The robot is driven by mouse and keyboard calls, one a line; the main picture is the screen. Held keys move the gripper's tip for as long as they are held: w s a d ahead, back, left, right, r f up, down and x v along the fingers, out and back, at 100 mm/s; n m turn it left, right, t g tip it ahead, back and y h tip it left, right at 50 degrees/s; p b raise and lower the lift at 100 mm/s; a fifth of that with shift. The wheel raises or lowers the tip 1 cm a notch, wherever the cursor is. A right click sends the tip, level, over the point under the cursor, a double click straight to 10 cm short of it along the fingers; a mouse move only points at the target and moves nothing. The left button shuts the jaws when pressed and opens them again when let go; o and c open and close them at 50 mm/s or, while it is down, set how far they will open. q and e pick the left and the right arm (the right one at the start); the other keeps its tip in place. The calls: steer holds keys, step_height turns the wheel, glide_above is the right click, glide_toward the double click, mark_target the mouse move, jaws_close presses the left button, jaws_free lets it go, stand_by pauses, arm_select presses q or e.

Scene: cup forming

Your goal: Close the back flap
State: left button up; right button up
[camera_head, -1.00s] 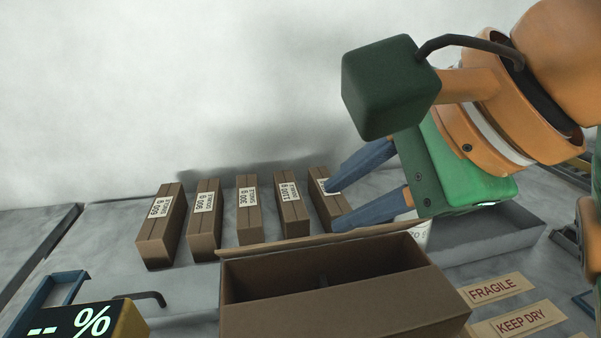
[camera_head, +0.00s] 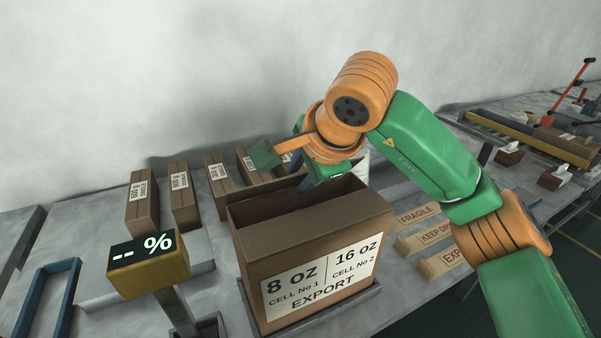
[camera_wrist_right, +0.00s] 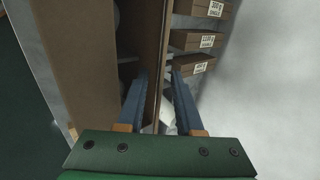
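The brown carton (camera_head: 370,215) stands open at the top on a tray, with a white label reading 8 oz and 16 oz on its front. Its back flap (camera_head: 262,188) runs along the rear edge, partly hidden by my right arm. In the right wrist view, the brown panel at the back (camera_wrist_right: 155,50) passes between the two blue fingers. My right gripper (camera_head: 296,172) is at the carton's back edge. Its fingers are apart (camera_wrist_right: 158,85), one on each side of the panel; contact is unclear. My left gripper is not in view.
Several small labelled boxes (camera_head: 180,195) stand in a row behind the carton. A yellow display (camera_head: 150,265) stands at left, beside a blue frame (camera_head: 48,300). FRAGILE and KEEP DRY blocks (camera_head: 425,238) lie at right. Tools lie on the far right bench.

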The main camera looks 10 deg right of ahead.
steer(key=shift+w+d, duration=0.1)
jaws_close()
stand_by(1.2)
